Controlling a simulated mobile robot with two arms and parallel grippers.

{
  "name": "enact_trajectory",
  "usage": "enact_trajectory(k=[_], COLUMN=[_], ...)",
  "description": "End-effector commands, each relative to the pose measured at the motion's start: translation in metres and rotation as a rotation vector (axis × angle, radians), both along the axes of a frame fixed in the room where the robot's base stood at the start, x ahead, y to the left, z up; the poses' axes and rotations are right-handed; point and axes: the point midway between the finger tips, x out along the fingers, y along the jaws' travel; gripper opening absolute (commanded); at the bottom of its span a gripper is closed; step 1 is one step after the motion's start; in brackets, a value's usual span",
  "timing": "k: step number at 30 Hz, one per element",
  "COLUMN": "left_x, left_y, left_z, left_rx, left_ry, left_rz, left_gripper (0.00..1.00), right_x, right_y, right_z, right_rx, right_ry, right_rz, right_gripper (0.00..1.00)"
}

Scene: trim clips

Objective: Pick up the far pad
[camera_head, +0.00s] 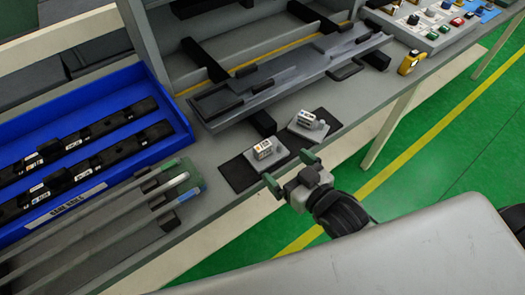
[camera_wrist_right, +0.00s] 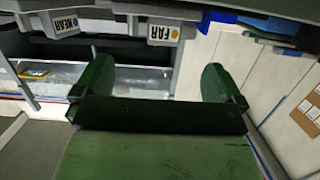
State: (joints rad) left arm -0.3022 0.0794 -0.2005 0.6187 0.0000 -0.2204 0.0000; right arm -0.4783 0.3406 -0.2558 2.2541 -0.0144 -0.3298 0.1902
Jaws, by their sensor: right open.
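The far pad (camera_head: 263,150) is a small light block on a grey base. It sits on a dark mat on the bench, left of the similar near pad (camera_head: 306,119). In the right wrist view, the far pad (camera_wrist_right: 165,33) shows its FAR label at the top, and the near pad (camera_wrist_right: 62,24) shows NEAR to its left. My right gripper (camera_head: 289,171) has green fingers spread apart with nothing between them. It is just off the bench's front edge, in front of the far pad and apart from it. My left gripper is not in view.
A blue tray (camera_head: 158,88) with black clip strips stands at left. A grey trim panel (camera_head: 285,75) lies behind the pads. A control box (camera_head: 432,28) and a yellow item (camera_head: 408,63) are at right.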

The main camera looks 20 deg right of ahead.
Motion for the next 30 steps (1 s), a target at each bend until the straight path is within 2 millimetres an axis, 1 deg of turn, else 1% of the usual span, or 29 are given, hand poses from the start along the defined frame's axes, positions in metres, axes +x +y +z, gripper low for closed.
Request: enact_trajectory(k=[1, 4, 6, 11, 16, 19, 23, 29, 30], left_x=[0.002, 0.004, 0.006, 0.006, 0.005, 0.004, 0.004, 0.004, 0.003], left_y=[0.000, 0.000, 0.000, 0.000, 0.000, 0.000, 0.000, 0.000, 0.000], left_z=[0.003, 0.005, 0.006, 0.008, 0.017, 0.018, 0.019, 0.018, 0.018], left_rx=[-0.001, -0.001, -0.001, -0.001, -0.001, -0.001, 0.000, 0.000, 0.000], left_ry=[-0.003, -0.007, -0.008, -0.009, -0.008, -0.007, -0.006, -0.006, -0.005], left_rz=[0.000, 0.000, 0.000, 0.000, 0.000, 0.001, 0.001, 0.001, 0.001], left_gripper=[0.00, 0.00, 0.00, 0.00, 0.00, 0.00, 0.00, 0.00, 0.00], right_x=[0.010, 0.024, 0.032, 0.042, 0.066, 0.079, 0.086, 0.087, 0.087], right_y=[0.003, 0.008, 0.011, 0.014, 0.017, 0.021, 0.024, 0.025, 0.025], right_z=[0.000, -0.003, -0.005, -0.008, -0.012, -0.016, -0.019, -0.020, -0.020], right_rx=[0.001, 0.001, -0.001, -0.001, -0.002, -0.001, 0.000, -0.001, -0.001], right_ry=[-0.003, -0.003, -0.001, 0.000, -0.001, 0.000, 0.001, 0.001, 0.001], right_rz=[-0.001, -0.001, -0.001, 0.000, -0.001, -0.001, 0.000, 0.000, 0.000], right_gripper=[1.00, 1.00, 1.00, 1.00, 1.00, 1.00, 1.00, 1.00, 0.97])
